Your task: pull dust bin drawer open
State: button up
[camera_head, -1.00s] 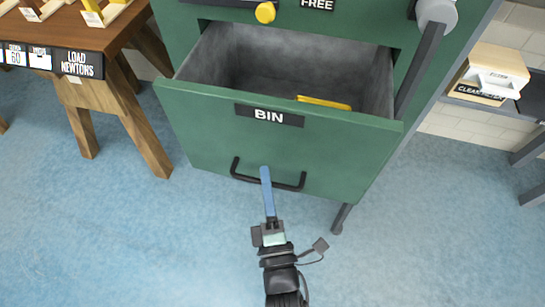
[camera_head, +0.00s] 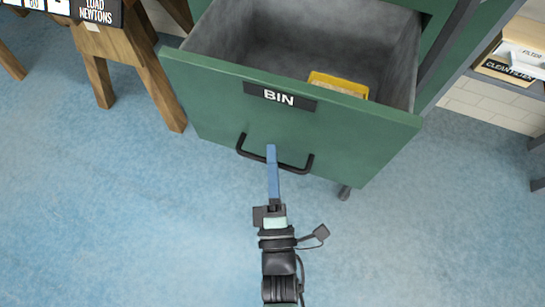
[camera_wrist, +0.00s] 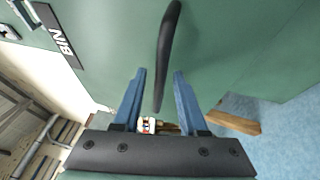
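The green bin drawer (camera_head: 290,120), with a black "BIN" label, stands well out from its cabinet, with its grey inside visible from above. A yellow-edged object (camera_head: 338,82) lies inside. A black bar handle (camera_head: 292,167) is on the drawer's lower front. My gripper (camera_head: 271,150) is at the handle. In the wrist view, its blue fingers (camera_wrist: 160,75) are apart, one on each side of the handle (camera_wrist: 168,50), with visible gaps between them and the bar. I cannot tell whether a finger touches the bar.
A wooden table (camera_head: 150,65) with a "LOAD NEWTONS" sign (camera_head: 96,10) stands to the left. A grey shelf (camera_head: 508,82) with a "CLEAN FILTER" box (camera_head: 510,65) is on the right. Blue floor (camera_head: 130,220) around my arm is clear.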

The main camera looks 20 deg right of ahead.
jog(key=p+v, duration=0.2)
jog(key=v, duration=1.1)
dwell(0.4)
